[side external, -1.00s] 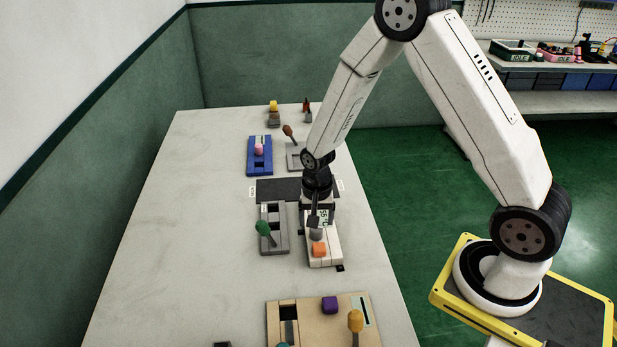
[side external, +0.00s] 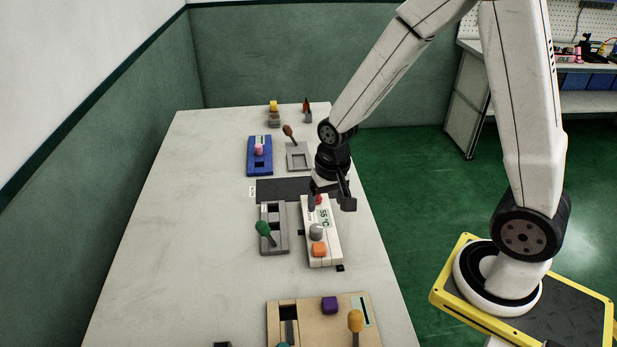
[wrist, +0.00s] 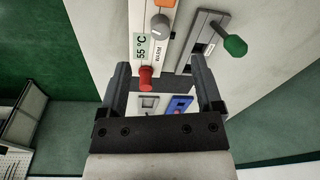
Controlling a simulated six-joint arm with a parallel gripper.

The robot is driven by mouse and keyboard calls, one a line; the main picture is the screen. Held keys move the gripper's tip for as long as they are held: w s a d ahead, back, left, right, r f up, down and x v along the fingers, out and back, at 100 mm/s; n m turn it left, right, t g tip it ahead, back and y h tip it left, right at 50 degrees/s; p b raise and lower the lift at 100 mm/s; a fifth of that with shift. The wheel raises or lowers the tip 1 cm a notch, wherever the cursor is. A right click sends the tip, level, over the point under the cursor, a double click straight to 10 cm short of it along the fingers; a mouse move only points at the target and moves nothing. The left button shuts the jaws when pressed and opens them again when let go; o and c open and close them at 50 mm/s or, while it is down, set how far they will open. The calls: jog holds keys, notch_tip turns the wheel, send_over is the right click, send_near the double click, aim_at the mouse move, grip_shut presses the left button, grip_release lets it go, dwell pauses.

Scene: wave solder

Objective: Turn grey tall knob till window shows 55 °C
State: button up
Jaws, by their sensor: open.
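The white panel (side external: 326,258) carries a grey knob (side external: 316,232), a red knob (side external: 319,199), an orange block-shaped knob (side external: 318,249) and a window (side external: 325,217). In the wrist view the window (wrist: 141,47) reads 55 °C, with the grey knob (wrist: 161,24) and red knob (wrist: 146,77) near it. My gripper (side external: 331,202) is open and empty above the panel's far end, clear of the grey knob. In the wrist view the red knob lies between my gripper's fingers (wrist: 160,66) in the picture; whether it is level with them I cannot tell.
A grey panel with a green lever (side external: 264,229) stands close to the left. A blue panel (side external: 253,163) and a grey frame with a brown lever (side external: 291,166) lie farther back. A wooden panel (side external: 277,322) is nearer the front. The table's left side is clear.

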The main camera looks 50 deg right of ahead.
jog(key=s+a+r+n+t, duration=0.1)
jog(key=s+r+n, duration=0.3)
jog(key=s+n, duration=0.1)
jog(key=shift+s+a+n, duration=0.35)
jog(key=shift+s+n, duration=0.05)
jog(key=shift+s, duration=0.3)
